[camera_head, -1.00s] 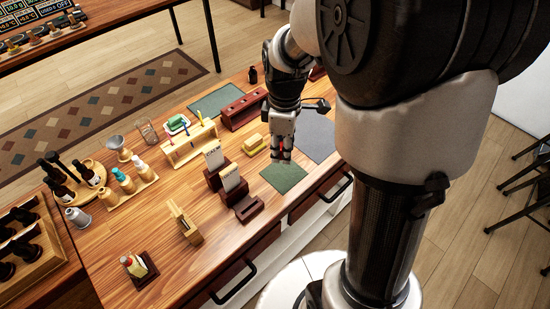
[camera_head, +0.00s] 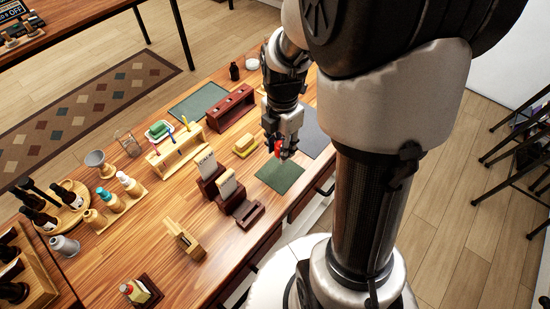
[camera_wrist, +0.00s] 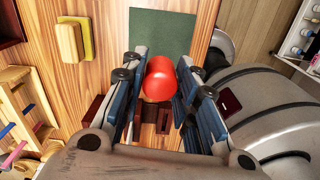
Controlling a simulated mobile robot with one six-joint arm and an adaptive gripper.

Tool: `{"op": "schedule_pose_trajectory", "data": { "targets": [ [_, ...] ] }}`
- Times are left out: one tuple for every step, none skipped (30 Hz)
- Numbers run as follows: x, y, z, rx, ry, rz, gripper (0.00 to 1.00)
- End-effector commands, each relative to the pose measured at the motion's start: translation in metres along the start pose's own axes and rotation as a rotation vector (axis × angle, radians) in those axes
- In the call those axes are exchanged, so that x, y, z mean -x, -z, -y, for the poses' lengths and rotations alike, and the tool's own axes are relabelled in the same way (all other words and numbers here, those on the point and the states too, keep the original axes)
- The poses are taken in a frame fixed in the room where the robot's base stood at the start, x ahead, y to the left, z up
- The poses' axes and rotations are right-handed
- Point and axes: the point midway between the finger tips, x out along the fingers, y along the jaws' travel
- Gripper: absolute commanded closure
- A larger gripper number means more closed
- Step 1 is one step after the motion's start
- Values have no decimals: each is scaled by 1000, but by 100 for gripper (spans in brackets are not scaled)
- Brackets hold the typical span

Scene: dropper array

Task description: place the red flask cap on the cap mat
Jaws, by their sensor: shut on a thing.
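My gripper (camera_head: 281,150) is shut on the red flask cap (camera_head: 278,149), holding it above the table. In the wrist view the round red cap (camera_wrist: 158,80) sits between the blue-padded fingers of my gripper (camera_wrist: 160,85). A small green mat (camera_head: 280,175) lies bare near the table's front edge, close to my gripper; it also shows in the wrist view (camera_wrist: 160,30), beyond the cap. A larger green mat (camera_head: 198,103) lies at the back and a grey mat (camera_head: 314,137) to the right. No label shows which is the cap mat.
A yellow sponge-like block (camera_head: 245,145) lies left of my gripper. Dark card holders (camera_head: 246,214) stand left of the small green mat. A dark red rack (camera_head: 230,108) stands behind. A wooden rack with colored droppers (camera_head: 174,150) is farther left.

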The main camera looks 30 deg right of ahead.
Motion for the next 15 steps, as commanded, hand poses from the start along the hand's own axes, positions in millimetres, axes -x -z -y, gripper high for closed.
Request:
{"op": "schedule_pose_trajectory", "data": {
  "targets": [
    [-17, 1, 1, 0, 5, -3, 100],
    [-23, 1, 1, 0, 4, -2, 100],
    [-30, 0, 1, 0, 3, -2, 100],
    [-35, 0, 0, 0, 3, -1, 100],
    [-39, 0, 0, 0, 2, -1, 100],
    [-43, 0, 0, 0, 2, -1, 100],
    [-45, 0, 0, -1, 1, 0, 100],
    [-47, 0, 0, -1, 0, 0, 100],
    [-49, 0, 0, -1, 0, 0, 100],
    [-50, 0, 0, -1, 1, 0, 100],
    [-52, 0, 0, -1, 1, -1, 100],
    [-55, 0, 0, -1, 1, -1, 100],
    [-59, 0, 0, -1, 2, -1, 100],
    [-63, 0, 0, -1, 1, -1, 100],
    [-70, 0, 1, -1, 2, -1, 100]
  ]
}}
